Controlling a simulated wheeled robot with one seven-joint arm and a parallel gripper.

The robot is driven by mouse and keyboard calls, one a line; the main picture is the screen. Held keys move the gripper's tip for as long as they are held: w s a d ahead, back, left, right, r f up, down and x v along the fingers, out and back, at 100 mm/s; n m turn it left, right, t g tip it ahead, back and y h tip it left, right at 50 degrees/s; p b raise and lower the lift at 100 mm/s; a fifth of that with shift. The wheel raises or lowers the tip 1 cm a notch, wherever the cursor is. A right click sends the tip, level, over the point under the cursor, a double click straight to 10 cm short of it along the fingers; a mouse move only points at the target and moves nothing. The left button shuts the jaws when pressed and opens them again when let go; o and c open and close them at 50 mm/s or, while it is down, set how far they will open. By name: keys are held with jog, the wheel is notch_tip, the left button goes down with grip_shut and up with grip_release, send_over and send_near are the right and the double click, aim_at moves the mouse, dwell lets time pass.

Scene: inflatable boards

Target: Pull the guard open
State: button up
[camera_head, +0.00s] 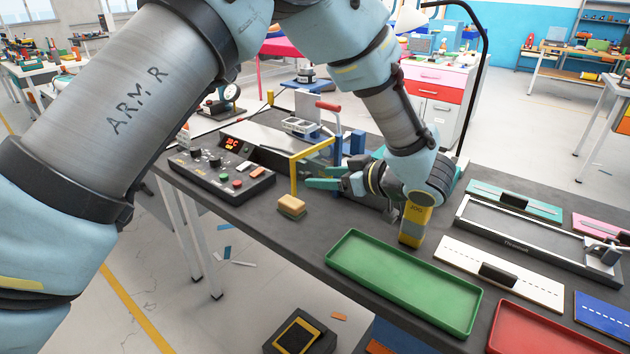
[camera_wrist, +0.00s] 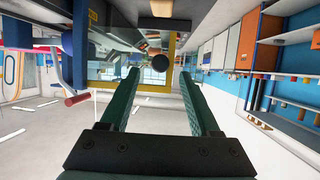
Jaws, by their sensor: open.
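The guard (camera_head: 295,178) is a yellow frame with a clear pane on the machine at the middle of the table; it looks closed. In the wrist view its yellow frame (camera_wrist: 172,45) lies beyond my fingers, with a round black knob (camera_wrist: 160,62) in front of it. My gripper (camera_head: 313,177) has two teal fingers, spread apart and empty, pointing left at the guard's right side. In the wrist view my gripper (camera_wrist: 161,78) has the knob just past its fingertips, roughly between them. I see no contact. In the head view the knob cannot be made out.
A control box (camera_head: 222,172) with buttons and a red display stands left of the guard. A yellow sponge (camera_head: 291,205) lies in front. A lever with a red handle (camera_head: 328,106) rises behind.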

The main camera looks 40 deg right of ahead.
jog(key=b+v, duration=0.1)
jog(key=v, duration=0.5)
jog(key=shift+s, duration=0.3)
jog(key=shift+s+r, duration=0.1)
